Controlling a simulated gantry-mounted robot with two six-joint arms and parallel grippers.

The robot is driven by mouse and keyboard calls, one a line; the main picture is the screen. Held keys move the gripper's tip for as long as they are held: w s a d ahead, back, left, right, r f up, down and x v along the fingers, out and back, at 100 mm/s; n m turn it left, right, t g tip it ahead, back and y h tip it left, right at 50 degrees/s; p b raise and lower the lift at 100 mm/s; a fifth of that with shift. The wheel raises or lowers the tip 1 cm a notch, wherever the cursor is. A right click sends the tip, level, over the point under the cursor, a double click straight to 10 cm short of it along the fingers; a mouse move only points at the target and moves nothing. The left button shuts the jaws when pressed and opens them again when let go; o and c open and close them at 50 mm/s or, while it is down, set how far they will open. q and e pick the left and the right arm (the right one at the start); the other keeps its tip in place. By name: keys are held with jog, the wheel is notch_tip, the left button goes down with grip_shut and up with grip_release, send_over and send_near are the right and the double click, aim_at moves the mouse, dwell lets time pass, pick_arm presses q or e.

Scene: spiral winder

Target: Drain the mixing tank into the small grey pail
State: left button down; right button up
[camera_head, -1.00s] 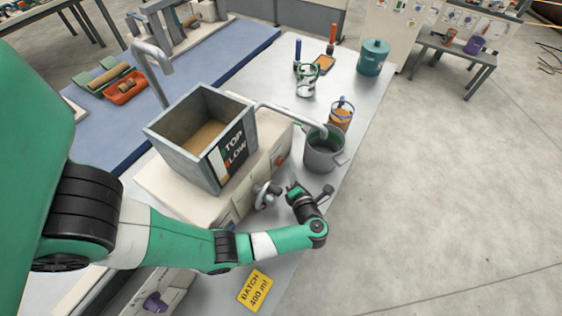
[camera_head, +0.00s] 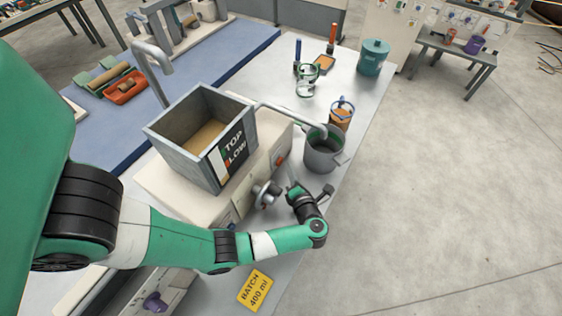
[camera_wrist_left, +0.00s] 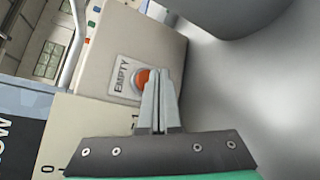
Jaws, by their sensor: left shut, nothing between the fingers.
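The grey square mixing tank (camera_head: 172,138), with brownish contents low inside, stands on a pale machine base (camera_head: 190,206). A bent pipe (camera_head: 290,113) runs from it, its end over the small grey pail (camera_head: 323,158) on the bench. A red-orange button (camera_head: 280,160) is on the base's face beside the pail. In the left wrist view this button (camera_wrist_left: 140,79) sits next to a plate marked EMPTY (camera_wrist_left: 122,76). My left gripper (camera_head: 291,177) is shut and empty, its tips beside the button and partly covering it (camera_wrist_left: 160,73). Contact cannot be told. My right gripper is not in view.
A grey round knob (camera_head: 265,194) sticks out of the base left of my gripper. A jug (camera_head: 341,114) stands behind the pail, and a teal lidded canister (camera_head: 373,57) farther back. A yellow BATCH 400 ml card (camera_head: 255,289) lies in front.

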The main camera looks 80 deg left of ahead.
pick_arm(q)
jog(key=shift+s, duration=0.1)
dwell(0.5)
jog(key=shift+s+a, duration=0.2)
jog(key=shift+a, duration=0.1)
jog(key=shift+s+a+p, duration=0.3)
jog(key=shift+s+p, duration=0.1)
jog(key=shift+p, duration=0.05)
dwell(2.1)
jog(key=shift+w+d, duration=0.1)
jog(key=shift+w, duration=0.05)
dwell(1.3)
jog(key=shift+w+d+f+b, duration=0.1)
jog(key=shift+w+d+b, duration=0.05)
jog(key=shift+b, duration=0.15)
jog(key=shift+w+d, duration=0.3)
jog(key=shift+d, duration=0.05)
jog(key=shift+w, duration=0.1)
